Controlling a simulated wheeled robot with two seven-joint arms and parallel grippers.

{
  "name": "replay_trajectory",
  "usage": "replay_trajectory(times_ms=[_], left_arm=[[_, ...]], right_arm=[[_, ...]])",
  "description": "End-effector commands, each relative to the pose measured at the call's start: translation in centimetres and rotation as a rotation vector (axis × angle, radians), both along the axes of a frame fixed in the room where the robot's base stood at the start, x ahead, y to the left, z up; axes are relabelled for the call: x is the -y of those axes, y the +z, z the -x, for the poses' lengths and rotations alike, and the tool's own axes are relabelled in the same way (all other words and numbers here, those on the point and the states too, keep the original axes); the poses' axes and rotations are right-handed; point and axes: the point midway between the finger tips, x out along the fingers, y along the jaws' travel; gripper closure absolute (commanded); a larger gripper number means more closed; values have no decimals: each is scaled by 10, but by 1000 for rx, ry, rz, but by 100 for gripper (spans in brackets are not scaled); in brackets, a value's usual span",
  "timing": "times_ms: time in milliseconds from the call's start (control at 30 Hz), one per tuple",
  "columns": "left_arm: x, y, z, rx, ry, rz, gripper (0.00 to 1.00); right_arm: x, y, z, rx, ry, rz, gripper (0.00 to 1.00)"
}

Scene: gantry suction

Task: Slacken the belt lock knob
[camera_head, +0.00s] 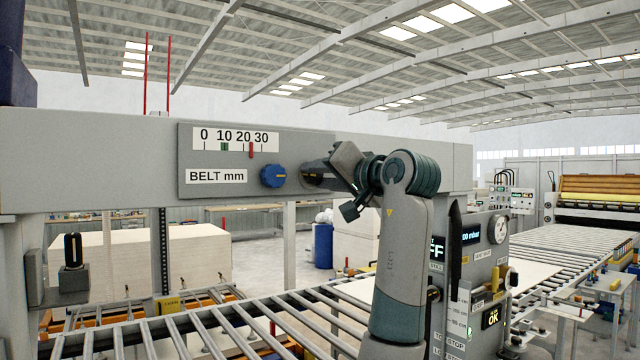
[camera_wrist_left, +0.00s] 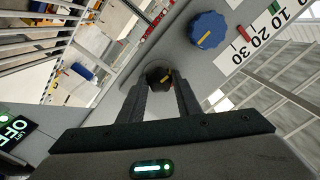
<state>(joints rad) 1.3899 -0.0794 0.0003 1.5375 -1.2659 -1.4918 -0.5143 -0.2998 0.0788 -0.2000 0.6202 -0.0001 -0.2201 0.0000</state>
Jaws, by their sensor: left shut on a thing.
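A grey panel (camera_head: 230,181) labelled "BELT mm" is on the beam, with a scale (camera_head: 235,139) from 0 to 30. A green mark (camera_head: 225,146) stands near 10 and a red pointer (camera_head: 251,149) between 20 and 30. A blue knob (camera_head: 273,176) is on the panel; it also shows in the left wrist view (camera_wrist_left: 208,30). To its right is a small dark knob with an orange mark (camera_wrist_left: 158,74). My left gripper (camera_head: 317,173) is shut on this dark knob, one finger on each side in the left wrist view (camera_wrist_left: 160,86). My right gripper is out of view.
A roller conveyor (camera_head: 200,335) runs below the beam. A control box (camera_head: 470,270) with a gauge (camera_head: 498,229) and displays stands right of my left arm. A dark camera-like fixture (camera_head: 73,255) is at lower left.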

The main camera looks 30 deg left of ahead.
Motion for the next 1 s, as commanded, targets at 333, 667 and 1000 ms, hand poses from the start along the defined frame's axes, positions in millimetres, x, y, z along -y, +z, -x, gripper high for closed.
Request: replay_trajectory(times_ms=[333, 667, 1000], left_arm=[[1, -3, 0, 230, -1, 98, 92], [0, -1, 0, 359, 0, 150, 92], [0, -1, 0, 372, 0, 155, 92]], right_arm=[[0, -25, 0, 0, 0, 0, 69], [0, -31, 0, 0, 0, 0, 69], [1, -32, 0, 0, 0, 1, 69]])
